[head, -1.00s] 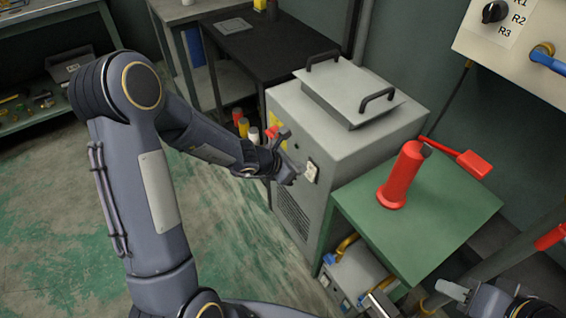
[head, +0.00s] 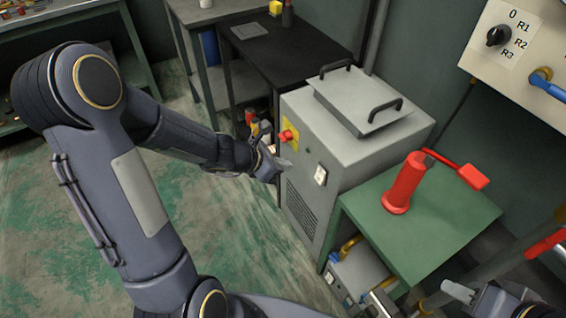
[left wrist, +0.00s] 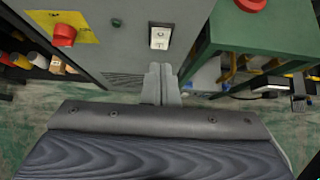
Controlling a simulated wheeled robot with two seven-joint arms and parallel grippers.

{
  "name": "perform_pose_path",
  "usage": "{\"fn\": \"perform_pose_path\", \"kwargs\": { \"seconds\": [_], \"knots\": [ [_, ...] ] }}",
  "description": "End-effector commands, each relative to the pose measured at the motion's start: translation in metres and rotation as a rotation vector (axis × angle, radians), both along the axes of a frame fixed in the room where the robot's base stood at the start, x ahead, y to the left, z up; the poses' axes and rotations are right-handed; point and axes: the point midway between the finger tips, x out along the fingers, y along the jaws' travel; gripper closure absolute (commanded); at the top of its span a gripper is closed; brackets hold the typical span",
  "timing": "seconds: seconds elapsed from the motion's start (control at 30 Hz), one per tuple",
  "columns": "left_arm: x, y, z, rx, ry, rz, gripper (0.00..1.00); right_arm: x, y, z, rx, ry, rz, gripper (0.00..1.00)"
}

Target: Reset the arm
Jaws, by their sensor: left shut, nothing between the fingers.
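My left arm comes in from the left in the head view. Its gripper (head: 272,165) is in front of the grey machine's (head: 369,151) front face, apart from it, near the red knob (head: 287,136) and the white switch (head: 320,176). In the left wrist view the two fingers (left wrist: 160,84) lie together, shut and empty, below the switch (left wrist: 160,37). The red knob (left wrist: 64,35) on its yellow plate is at the upper left there. My right gripper (head: 458,292) is only partly in view at the lower right of the head view; its fingers cannot be judged.
A green table (head: 448,221) right of the machine carries a red cylinder (head: 404,183) with a red-handled lever. A panel (head: 520,45) with a black selector knob hangs at the upper right. A black table (head: 288,52) stands behind. Green-stained floor is open below my left arm.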

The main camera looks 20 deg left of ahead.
Motion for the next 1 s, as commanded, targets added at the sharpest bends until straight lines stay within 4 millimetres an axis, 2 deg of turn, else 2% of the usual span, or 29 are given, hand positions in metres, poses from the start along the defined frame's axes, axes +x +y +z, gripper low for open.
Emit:
{"fn": "perform_pose_path", "kwargs": {
  "seconds": [0.3, 0.37, 0.47, 0.57, 0.6, 0.7, 0.8, 0.9, 1.0],
  "knots": [
    [0.000, -0.001, 0.004, 0.007, -0.012, -0.012, 1.00, 0.000, 0.000, 0.001, 0.000, 0.000, 0.000, 0.64],
    [-0.003, -0.003, 0.017, 0.029, -0.046, -0.052, 1.00, 0.000, 0.000, 0.004, 0.000, 0.000, 0.000, 0.64],
    [-0.015, -0.012, 0.060, 0.118, -0.178, -0.208, 1.00, 0.000, 0.000, 0.014, 0.000, 0.000, 0.000, 0.64],
    [-0.045, -0.026, 0.117, 0.282, -0.377, -0.469, 1.00, 0.000, 0.000, 0.029, 0.000, 0.000, 0.000, 0.64],
    [-0.062, -0.031, 0.137, 0.364, -0.460, -0.587, 1.00, 0.000, 0.000, 0.034, 0.000, 0.000, 0.000, 0.64],
    [-0.109, -0.039, 0.175, 0.587, -0.644, -0.884, 1.00, 0.000, 0.000, 0.048, 0.000, 0.000, 0.000, 0.64],
    [-0.154, -0.036, 0.195, 0.821, -0.776, -1.166, 1.00, 0.000, 0.000, 0.061, 0.000, 0.000, 0.000, 0.64],
    [-0.190, -0.025, 0.202, 1.035, -0.843, -1.402, 1.00, 0.000, 0.000, 0.070, 0.000, 0.000, 0.000, 0.64],
    [-0.213, -0.011, 0.203, 1.200, -0.860, -1.575, 1.00, 0.000, 0.000, 0.077, 0.000, 0.000, 0.000, 0.64]
  ]
}}
